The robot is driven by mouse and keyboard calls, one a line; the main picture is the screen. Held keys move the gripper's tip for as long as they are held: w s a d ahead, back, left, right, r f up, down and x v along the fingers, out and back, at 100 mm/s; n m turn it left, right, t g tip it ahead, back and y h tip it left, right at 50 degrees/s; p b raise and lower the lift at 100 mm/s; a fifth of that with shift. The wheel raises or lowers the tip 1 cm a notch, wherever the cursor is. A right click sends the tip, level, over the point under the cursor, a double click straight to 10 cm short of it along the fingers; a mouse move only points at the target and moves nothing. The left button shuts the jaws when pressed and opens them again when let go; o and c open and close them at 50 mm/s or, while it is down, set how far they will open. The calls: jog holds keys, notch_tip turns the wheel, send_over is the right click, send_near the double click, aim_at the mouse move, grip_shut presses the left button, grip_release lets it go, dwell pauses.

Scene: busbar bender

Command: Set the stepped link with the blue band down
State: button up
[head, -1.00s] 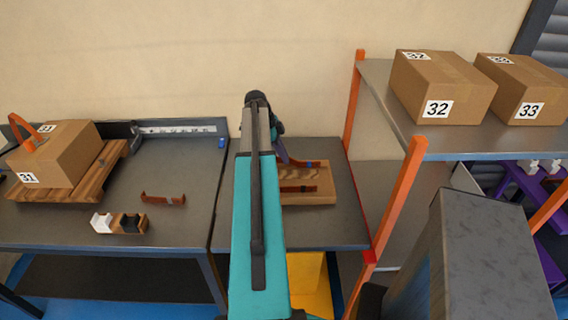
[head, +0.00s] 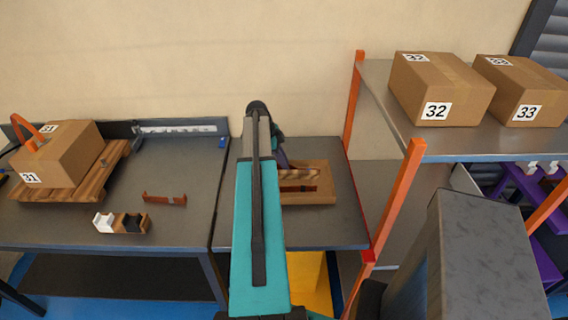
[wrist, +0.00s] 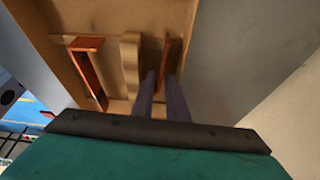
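A wooden tray (head: 327,196) lies on the right-hand table. A copper link (wrist: 167,58) shows nearly edge-on at my fingertips in the wrist view, low in the tray's right compartment. I take it for the stepped link; its blue band does not show. My gripper (wrist: 162,82) has a finger on either side of the link and appears shut on it. Whether the link touches the tray floor I cannot tell. In the head view my arm partly hides the gripper (head: 284,163) and tray.
Another copper link (wrist: 86,72) lies in the tray's left compartment, beyond a wooden divider (wrist: 131,62). An orange shelf post (head: 398,200) stands right of the tray. The left table holds a copper link (head: 165,199), a small block (head: 133,224) and box 31 (head: 62,155).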

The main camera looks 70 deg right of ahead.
jog(key=shift+r, duration=0.2)
jog(key=b+v, duration=0.3)
jog(key=v, duration=0.8)
jog(key=shift+w+r, duration=0.25)
jog(key=shift+r, duration=0.1)
jog(key=shift+w+a, duration=0.1)
dwell(0.7)
